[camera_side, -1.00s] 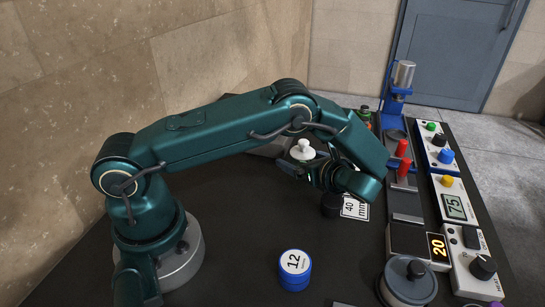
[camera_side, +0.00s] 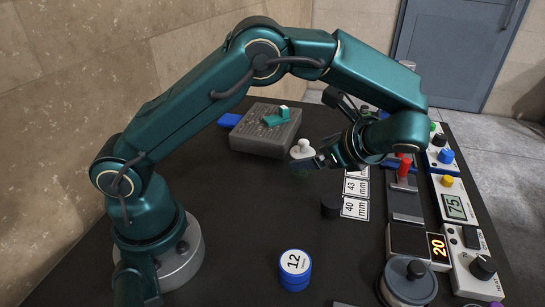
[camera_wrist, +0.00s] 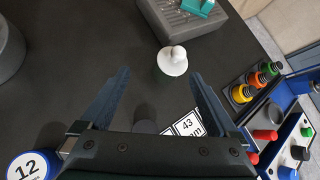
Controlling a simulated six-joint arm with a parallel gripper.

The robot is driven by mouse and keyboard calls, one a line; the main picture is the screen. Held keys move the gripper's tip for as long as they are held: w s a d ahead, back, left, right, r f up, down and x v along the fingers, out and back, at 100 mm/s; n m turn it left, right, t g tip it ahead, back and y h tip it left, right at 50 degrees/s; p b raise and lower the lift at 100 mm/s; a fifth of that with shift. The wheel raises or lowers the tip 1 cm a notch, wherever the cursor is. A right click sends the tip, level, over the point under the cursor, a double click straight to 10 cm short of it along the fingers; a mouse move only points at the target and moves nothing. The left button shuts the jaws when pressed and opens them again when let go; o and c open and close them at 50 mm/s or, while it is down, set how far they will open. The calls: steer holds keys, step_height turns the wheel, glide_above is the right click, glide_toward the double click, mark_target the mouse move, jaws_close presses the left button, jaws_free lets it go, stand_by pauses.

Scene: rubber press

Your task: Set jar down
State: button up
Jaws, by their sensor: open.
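The white knobbed jar (camera_side: 302,150) stands upright on the dark table, in front of the grey block's right end. In the wrist view the jar (camera_wrist: 172,62) shows its round base and top knob, just beyond the fingertips and a little right of centre. My gripper (camera_wrist: 160,76) is open, with a wide empty gap between its two dark fingers. In the side view my gripper (camera_side: 306,165) reaches in from the right, its fingertips close by the jar. I cannot tell there whether they touch it.
A grey perforated block (camera_side: 262,133) with a teal piece on it stands behind the jar. A black cylinder (camera_side: 331,206) stands by the numbered cards (camera_side: 356,188). A blue tin marked 12 (camera_side: 295,268) is nearer. Devices with knobs (camera_side: 453,207) line the right edge.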

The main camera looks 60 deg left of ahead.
steer(key=s+d+r+n+t+h, duration=0.1)
steer(key=s+r+n+t+h, duration=0.1)
steer(key=s+n+h, duration=0.3)
steer(key=s+d+r+n+t+h, duration=0.2)
steer(key=s+r+n+t+h, duration=0.1)
steer(key=s+n, duration=0.7)
steer(key=shift+s+d+r+h, duration=0.25)
steer(key=shift+r+h, duration=0.55)
steer(key=shift+h, duration=0.2)
